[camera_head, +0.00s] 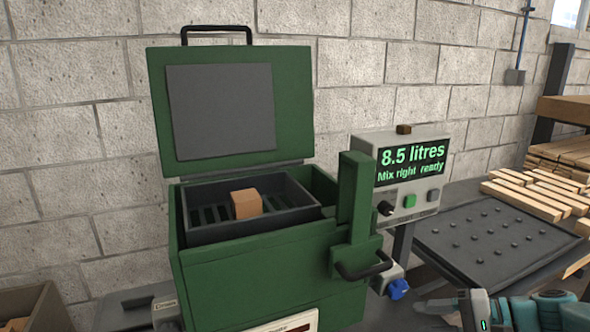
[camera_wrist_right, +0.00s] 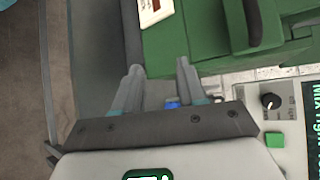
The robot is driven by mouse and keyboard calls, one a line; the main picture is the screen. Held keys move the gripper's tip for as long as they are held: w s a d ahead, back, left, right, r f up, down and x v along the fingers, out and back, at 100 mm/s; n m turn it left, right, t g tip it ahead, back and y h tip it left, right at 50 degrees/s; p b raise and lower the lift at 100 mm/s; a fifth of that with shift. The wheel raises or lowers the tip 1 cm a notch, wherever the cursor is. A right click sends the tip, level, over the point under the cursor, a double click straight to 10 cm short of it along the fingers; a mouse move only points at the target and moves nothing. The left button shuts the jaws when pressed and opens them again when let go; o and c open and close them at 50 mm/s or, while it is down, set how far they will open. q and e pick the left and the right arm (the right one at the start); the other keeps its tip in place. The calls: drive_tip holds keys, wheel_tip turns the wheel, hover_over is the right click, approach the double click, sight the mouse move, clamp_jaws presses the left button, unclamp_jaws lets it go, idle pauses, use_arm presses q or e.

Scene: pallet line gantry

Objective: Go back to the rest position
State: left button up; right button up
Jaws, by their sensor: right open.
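My right gripper (camera_head: 436,308) is in the lower right of the head view, pointing left, low in front of the bench and to the right of the green machine (camera_head: 265,275). In the right wrist view its two fingers (camera_wrist_right: 160,72) stand apart with nothing held between them. The green machine also shows beyond the fingertips there (camera_wrist_right: 200,35). My left gripper is in neither view.
The green machine's lid (camera_head: 222,100) stands open; a brown block (camera_head: 246,204) sits in its dark tray (camera_head: 204,233). A display box (camera_head: 427,150) reads "8.5 litres, Mix right ready". A blue connector (camera_head: 398,288) is near my gripper. A dark studded plate (camera_head: 497,262) and wooden slats (camera_head: 521,200) lie right.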

drive_tip(key=s+a+f+g+h+p, duration=0.1)
drive_tip(key=s+a+f+g+h, duration=0.15)
drive_tip(key=f, duration=0.45)
drive_tip(key=s+a+f+g+h+p, duration=0.1)
drive_tip(key=a+f, duration=0.2)
drive_tip(key=f, duration=0.4)
drive_tip(key=s+a+f+n+h+p, duration=0.1)
drive_tip(key=s+a+f+n, duration=0.1)
drive_tip(key=s, duration=0.4)
drive_tip(key=s+a+f+n+g+h+p, duration=0.1)
drive_tip(key=s+a+f+n+h+p, duration=0.1)
drive_tip(key=s+a+f, duration=0.3)
drive_tip(key=s+a+f+n+g+h+p, duration=0.1)
drive_tip(key=s+a+f+n+h+p, duration=0.1)
drive_tip(key=s+f, duration=0.5)
drive_tip(key=shift+s+a+f+n, duration=0.15)
drive_tip(key=shift+s+a+n, duration=0.35)
drive_tip(key=shift+s+a, duration=0.2)
